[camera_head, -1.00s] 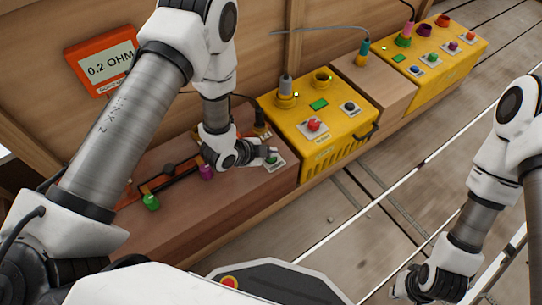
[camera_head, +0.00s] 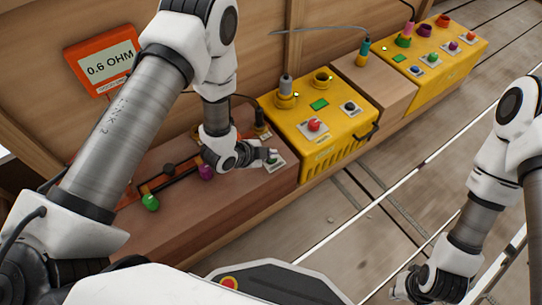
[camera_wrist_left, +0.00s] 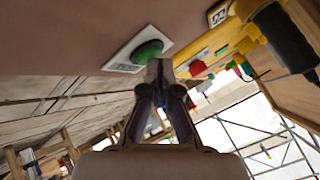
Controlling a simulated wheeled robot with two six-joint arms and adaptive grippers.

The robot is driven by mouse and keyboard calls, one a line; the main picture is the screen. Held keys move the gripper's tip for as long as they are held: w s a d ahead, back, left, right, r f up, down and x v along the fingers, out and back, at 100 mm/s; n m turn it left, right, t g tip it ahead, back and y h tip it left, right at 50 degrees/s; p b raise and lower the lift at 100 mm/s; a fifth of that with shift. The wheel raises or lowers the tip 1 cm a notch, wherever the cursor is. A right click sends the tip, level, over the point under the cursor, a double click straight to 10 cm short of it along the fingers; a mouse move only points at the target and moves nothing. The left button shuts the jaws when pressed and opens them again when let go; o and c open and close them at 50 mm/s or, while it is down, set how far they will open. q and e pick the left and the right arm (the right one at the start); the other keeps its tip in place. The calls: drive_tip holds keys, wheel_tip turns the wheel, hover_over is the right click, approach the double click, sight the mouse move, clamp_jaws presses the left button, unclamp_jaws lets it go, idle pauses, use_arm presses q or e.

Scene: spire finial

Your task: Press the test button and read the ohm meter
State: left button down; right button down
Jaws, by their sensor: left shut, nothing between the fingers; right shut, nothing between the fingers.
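The orange meter (camera_head: 103,67) on the wooden wall at the upper left reads 0.6 OHM. The green test button (camera_head: 275,163) sits on a pale plate at the right end of the brown bench. My left gripper (camera_head: 271,156) is shut and empty, with its tips at the button. In the left wrist view the green button (camera_wrist_left: 149,52) is right by the closed fingertips (camera_wrist_left: 160,70); they look to be touching, but how far it is pressed is hard to tell. My right gripper (camera_head: 402,289) is shut and empty at the lower right, away from the bench.
On the bench (camera_head: 225,210) are a dark bar with a green knob (camera_head: 150,202) and a purple knob (camera_head: 206,171). A yellow box (camera_head: 330,140) with a red button stands right of the test button. Another yellow box (camera_head: 440,50) is farther back. Floor right of the bench is clear.

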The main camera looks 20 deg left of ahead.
idle(0.3)
use_arm(q)
drive_tip(key=shift+r+p, duration=0.8)
drive_tip(key=shift+r, duration=0.1)
wheel_tip(320, 180, up, 5)
drive_tip(key=p, duration=0.4)
drive_tip(key=shift+p, duration=0.35)
